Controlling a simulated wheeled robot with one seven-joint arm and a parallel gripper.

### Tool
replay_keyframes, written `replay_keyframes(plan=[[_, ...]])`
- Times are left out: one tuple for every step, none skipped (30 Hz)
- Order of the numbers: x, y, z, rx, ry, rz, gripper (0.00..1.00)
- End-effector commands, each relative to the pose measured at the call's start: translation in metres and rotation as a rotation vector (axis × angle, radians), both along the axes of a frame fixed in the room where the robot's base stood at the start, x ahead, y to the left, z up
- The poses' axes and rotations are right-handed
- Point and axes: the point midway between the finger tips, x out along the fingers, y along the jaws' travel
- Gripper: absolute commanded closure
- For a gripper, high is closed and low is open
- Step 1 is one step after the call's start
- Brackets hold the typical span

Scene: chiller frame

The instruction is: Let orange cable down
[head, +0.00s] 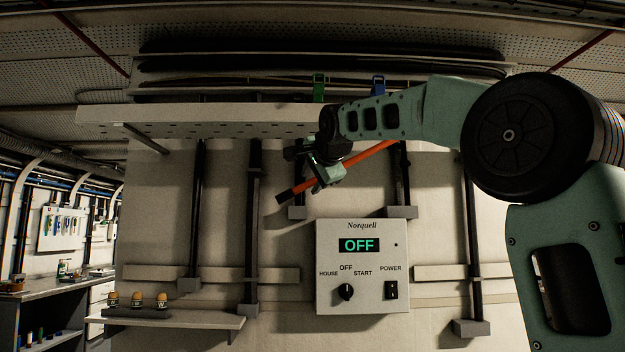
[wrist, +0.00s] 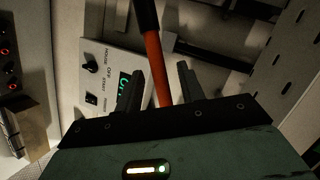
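The orange cable (head: 372,153) shows as a straight, slanted orange length with a black end at its lower left. It runs below the perforated shelf and above the control box. My gripper (head: 305,170) is at its lower left part and hides some of it. In the wrist view the orange cable (wrist: 158,82) runs between the two fingers of my gripper (wrist: 158,82), its black part towards the top. Gaps show on both sides of it, so the fingers look open around or just behind it; their depth relative to it is unclear.
A white Norquell control box (head: 362,266) reading OFF hangs below. A perforated shelf (head: 220,115) is above, with a green clip (head: 319,88) and a blue clip (head: 378,85). Dark vertical pipes (head: 253,230) line the wall. A small ledge (head: 170,320) holds several yellow-topped items.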

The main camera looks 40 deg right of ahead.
Motion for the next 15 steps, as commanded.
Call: replay_keyframes(plan=[[0.0,0.0,0.0,0.0,0.0,0.0,0.61],[0.0,0.0,0.0,0.0,0.0,0.0,0.61],[-0.001,0.001,0.0,0.0,0.0,0.001,0.61],[-0.002,0.001,0.0,0.0,0.0,0.001,0.61],[-0.003,0.001,0.001,0.0,0.0,0.001,0.61],[-0.006,0.003,0.002,0.0,-0.001,0.001,0.61],[-0.009,0.004,0.003,0.0,-0.002,0.002,0.61],[-0.013,0.005,0.004,0.001,-0.003,0.002,0.61],[-0.019,0.007,0.006,0.001,-0.004,0.002,0.61],[-0.024,0.009,0.007,0.001,-0.003,0.002,0.61],[-0.03,0.011,0.009,0.001,-0.004,0.002,0.61],[-0.037,0.013,0.013,0.0,-0.005,0.002,0.61],[-0.044,0.016,0.015,0.001,-0.004,0.002,0.61],[-0.05,0.018,0.017,0.0,-0.005,0.002,0.61],[-0.059,0.02,0.02,0.0,-0.003,0.002,0.61]])
